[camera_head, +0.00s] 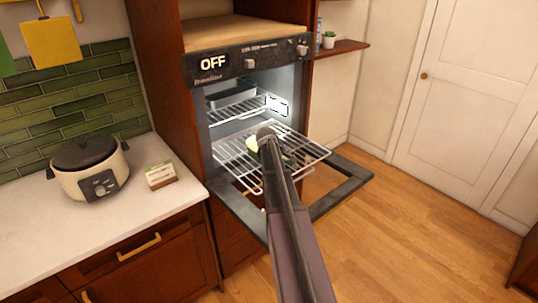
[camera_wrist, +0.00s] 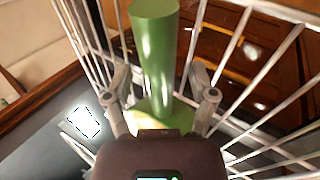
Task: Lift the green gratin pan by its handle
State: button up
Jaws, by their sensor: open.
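The green gratin pan (camera_head: 251,145) lies on the pulled-out wire rack, mostly hidden behind my arm in the head view. Its green handle (camera_wrist: 155,50) stands large in the middle of the wrist view, running from the top edge down toward my gripper. My gripper (camera_wrist: 162,92) is open, with one finger on each side of the green part. A gap shows on both sides of the handle, and I cannot tell whether either finger touches it. The pan's body is mostly hidden in the wrist view.
The wire rack (camera_head: 232,151) extends over the lowered oven door (camera_head: 345,192). A grey tray (camera_head: 232,97) sits on the upper rack inside. A cooker (camera_head: 90,168) and a small card (camera_head: 160,175) stand on the left counter. The wooden floor at right is clear.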

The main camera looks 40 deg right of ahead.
dwell(0.4)
grip_shut()
jog(key=shift+r, duration=0.2)
notch_tip(320, 180, up, 3)
jog(key=p, duration=0.3)
jog(key=shift+r+p, duration=0.1)
jog(key=shift+p, duration=0.25)
jog(key=s+a, duration=0.3)
jog(key=s, duration=0.4)
jog(key=s+a+r+p, duration=0.1)
jog(key=s+a, duration=0.1)
jog(key=s, duration=0.6)
jog(key=shift+a+r, duration=0.2)
jog(key=shift+a, duration=0.2)
jog(key=shift+r+p, duration=0.15)
jog(key=shift+p, duration=0.2)
